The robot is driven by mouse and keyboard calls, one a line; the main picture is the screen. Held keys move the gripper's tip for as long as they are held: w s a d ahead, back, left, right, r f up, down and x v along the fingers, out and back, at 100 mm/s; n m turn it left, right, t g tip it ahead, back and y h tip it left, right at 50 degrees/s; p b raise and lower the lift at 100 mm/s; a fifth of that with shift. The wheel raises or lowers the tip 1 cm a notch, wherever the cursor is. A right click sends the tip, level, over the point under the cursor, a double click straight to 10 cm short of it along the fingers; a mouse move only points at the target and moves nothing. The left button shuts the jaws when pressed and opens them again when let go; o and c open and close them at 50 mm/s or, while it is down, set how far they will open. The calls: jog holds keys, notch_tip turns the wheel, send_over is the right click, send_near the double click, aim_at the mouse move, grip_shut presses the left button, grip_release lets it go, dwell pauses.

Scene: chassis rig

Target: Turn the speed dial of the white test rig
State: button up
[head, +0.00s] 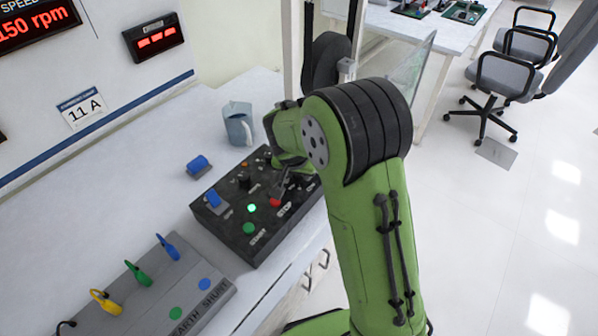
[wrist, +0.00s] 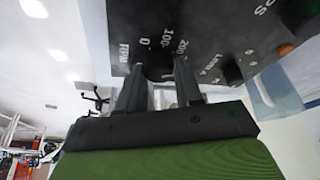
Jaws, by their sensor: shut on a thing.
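A dark control box (head: 230,225) with buttons and knobs sits on the white bench. My gripper (head: 283,187) reaches down over its far right part, and my arm hides some of the panel. In the wrist view my gripper's two fingers (wrist: 159,75) stand on either side of a dark speed dial (wrist: 157,68), shut on it. Markings 0, 100, 200 and RPM surround the dial; its pointer is hard to make out. A red speed display (head: 32,25) at the upper left reads 150 rpm, cut off at the edge.
On the box are a lit green lamp (head: 251,208), a green button (head: 249,228) and a red button (head: 275,203). A grey-blue jug (head: 239,128) stands behind it. An earth shunt panel (head: 205,305) with coloured plugs lies at the front left. Blue items (head: 198,164) lie nearby.

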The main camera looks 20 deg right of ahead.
jog(key=m+g+h, duration=0.1)
jog(key=m, duration=0.2)
jog(key=shift+a+m, duration=0.15)
jog(key=shift+m, duration=0.25)
jog(key=m+g, duration=0.1)
jog(key=m, duration=0.2)
jog(key=shift+w+m+h+p, duration=0.15)
jog(key=shift+m+h+p, duration=0.15)
jog(key=shift+h, duration=0.1)
jog(key=m+g, duration=0.1)
jog(key=m, duration=0.2)
jog(key=m+g+p, duration=0.1)
jog(key=m, duration=0.2)
jog(key=shift+w+g, duration=0.1)
jog(key=shift+g, duration=0.2)
jog(key=shift+m, duration=0.3)
jog(key=o, duration=1)
jog(key=shift+h, duration=0.3)
